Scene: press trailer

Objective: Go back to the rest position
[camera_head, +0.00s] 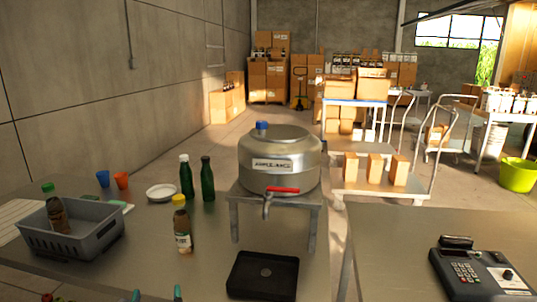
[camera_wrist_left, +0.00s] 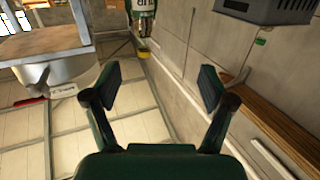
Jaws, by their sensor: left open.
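My left gripper (camera_wrist_left: 160,88) is open, with nothing between its two dark fingers. In the head view only small teal tips, seemingly of my left gripper (camera_head: 156,295), show at the bottom edge, in front of the table. The fingers appear clear of the bottles and crate. My right gripper is not in view. The left wrist picture appears upside down; it shows a yellow-capped bottle (camera_wrist_left: 143,15) beyond the fingers and the grey crate (camera_wrist_left: 265,10) at its upper right.
The metal table holds a steel tank (camera_head: 280,165) with a red-handled tap, a black tray (camera_head: 262,276), a grey crate (camera_head: 75,245) with a bottle inside, green bottles (camera_head: 208,180), a yellow-capped bottle (camera_head: 183,228), a plate (camera_head: 161,192) and cups (camera_head: 121,180). A payment terminal (camera_head: 480,272) sits right.

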